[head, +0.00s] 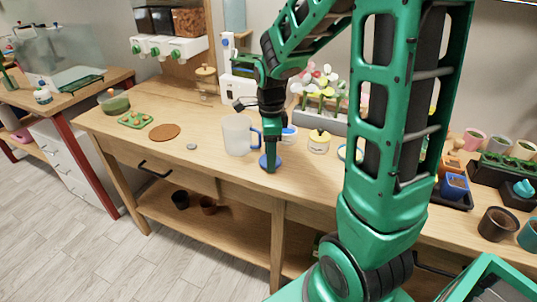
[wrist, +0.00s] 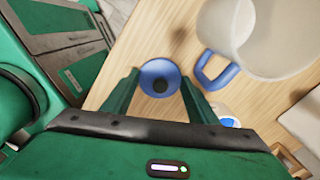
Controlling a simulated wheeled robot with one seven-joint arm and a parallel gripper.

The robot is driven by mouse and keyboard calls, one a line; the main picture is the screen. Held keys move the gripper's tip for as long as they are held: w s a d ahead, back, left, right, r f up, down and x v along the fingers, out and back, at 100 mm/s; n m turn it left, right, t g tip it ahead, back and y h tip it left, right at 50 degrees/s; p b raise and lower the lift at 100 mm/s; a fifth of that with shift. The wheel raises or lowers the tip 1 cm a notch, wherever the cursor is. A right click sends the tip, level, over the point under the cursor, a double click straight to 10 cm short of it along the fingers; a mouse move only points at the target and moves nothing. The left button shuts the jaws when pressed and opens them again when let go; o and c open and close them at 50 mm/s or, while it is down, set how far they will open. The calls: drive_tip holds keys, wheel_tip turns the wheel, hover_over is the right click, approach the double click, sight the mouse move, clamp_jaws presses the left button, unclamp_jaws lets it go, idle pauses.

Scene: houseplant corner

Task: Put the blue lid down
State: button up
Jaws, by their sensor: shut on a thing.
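My gripper (head: 269,166) points down near the front edge of the wooden table. In the wrist view the blue lid (wrist: 160,67) sits between the two green fingers of my gripper (wrist: 160,84). In the head view the fingers hide part of the lid. The lid is at or just above the tabletop; I cannot tell whether it touches the wood.
A frosted pitcher (head: 236,136) with a blue handle stands close to the left of my gripper.

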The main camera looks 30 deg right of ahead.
drive_tip(key=shift+f, duration=0.1)
drive_tip(key=o, duration=1)
wheel_tip(320, 180, up, 11)
drive_tip(key=s+d+f+n, duration=0.1)
drive_tip(key=s+n, duration=0.4)
drive_tip(key=s, duration=0.2)
drive_tip(key=s+d+f+n, duration=0.1)
drive_tip(key=s+d+n, duration=0.1)
drive_tip(key=s+n, duration=0.4)
drive_tip(key=s+d+f+n, duration=0.1)
drive_tip(key=s+n, duration=0.5)
drive_tip(key=s, duration=0.4)
drive_tip(key=shift+d+f, duration=0.15)
drive_tip(key=shift+f, duration=0.05)
